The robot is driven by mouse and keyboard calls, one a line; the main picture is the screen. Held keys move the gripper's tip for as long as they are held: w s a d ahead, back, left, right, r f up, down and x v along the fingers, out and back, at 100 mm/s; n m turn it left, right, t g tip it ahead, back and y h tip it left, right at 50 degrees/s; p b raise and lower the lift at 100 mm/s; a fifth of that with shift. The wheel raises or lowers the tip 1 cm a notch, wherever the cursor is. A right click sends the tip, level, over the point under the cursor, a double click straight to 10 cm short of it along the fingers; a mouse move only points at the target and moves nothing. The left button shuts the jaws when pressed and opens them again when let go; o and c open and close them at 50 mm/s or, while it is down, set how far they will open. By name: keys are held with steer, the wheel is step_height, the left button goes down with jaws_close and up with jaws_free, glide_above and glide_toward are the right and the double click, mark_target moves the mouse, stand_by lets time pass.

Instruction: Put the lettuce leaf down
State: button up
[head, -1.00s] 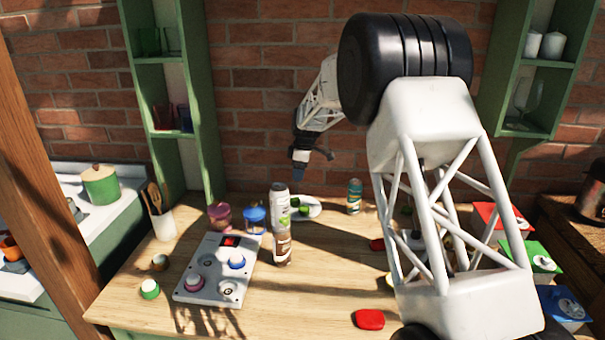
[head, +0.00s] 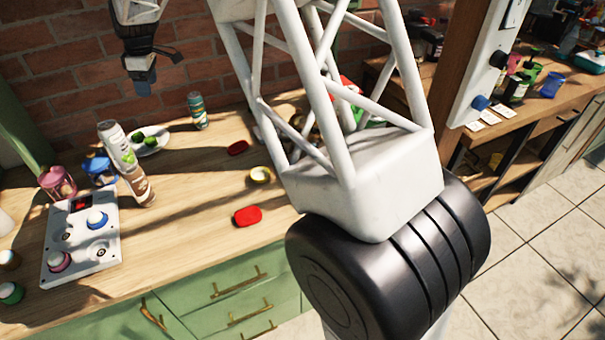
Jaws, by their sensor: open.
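My gripper (head: 144,88) hangs above the back of the table at the upper left, fingers pointing down. It is small and dark here; its jaws are open and I see nothing held in them. Below it, a white plate (head: 162,146) on the table carries green pieces (head: 144,138). One of them may be the lettuce leaf, but they are too small to tell apart. The gripper is apart from the plate, with a gap of wall and table showing between them.
A white and brown bottle (head: 117,147) stands left of the plate. A teal can (head: 197,110) stands to its right. A white panel with knobs (head: 80,240) lies at the left. A red item (head: 247,215) lies near the front edge. My arm hides the table's right part.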

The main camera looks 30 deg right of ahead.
steer(key=s+d+r+m, duration=0.25)
steer(key=s+d, duration=0.25)
steer(key=s, duration=0.4)
steer(key=s+d+r+m+t, duration=0.15)
steer(key=s+d+r, duration=0.25)
steer(key=s, duration=0.4)
steer(key=s+d+r+m+g, duration=0.1)
steer(key=s+d+r+m, duration=0.3)
steer(key=s, duration=0.5)
steer(key=s+d+f+m, duration=0.2)
steer(key=s, duration=0.7)
steer(key=s+d+f+m+t+h, duration=0.1)
steer(key=s+d+f+m, duration=0.1)
steer(key=s, duration=0.8)
steer(key=s+d+f+m, duration=0.2)
steer(key=s+d+f, duration=0.1)
steer(key=s, duration=0.6)
steer(key=shift+s+d+m, duration=0.2)
steer(key=shift+d+m, duration=0.2)
steer(key=shift+d, duration=0.35)
